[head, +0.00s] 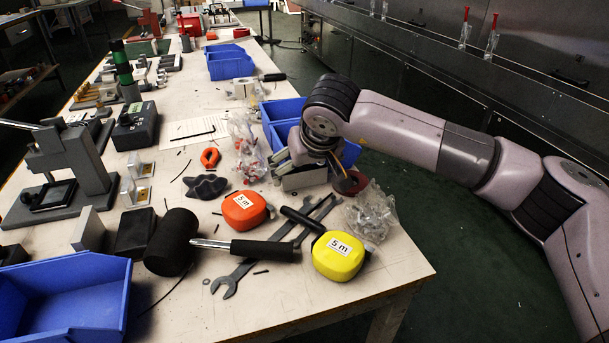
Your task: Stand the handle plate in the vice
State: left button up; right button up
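My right gripper (287,158) comes in from the right and points down over the worktable, beside the blue bins. Its fingers are small and partly hidden by my own wrist, so I cannot tell whether they hold anything. A grey metal block-like piece (303,181) sits just below the fingers; I cannot tell whether it is the vice or whether they touch. A round dark-red piece with a thin stem (351,183) shows right of it. I cannot pick out the handle plate with certainty. My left gripper is not in view.
On the worktable (340,297) lie an orange tape measure (245,208), a yellow tape measure (338,256), a black-headed mallet (171,243), wrenches (232,283) and a clear bag (371,213). A grey press (66,165) stands left. A blue bin (70,291) fills the near left corner.

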jog(key=c, duration=1.1)
jog(key=shift+r, duration=0.15)
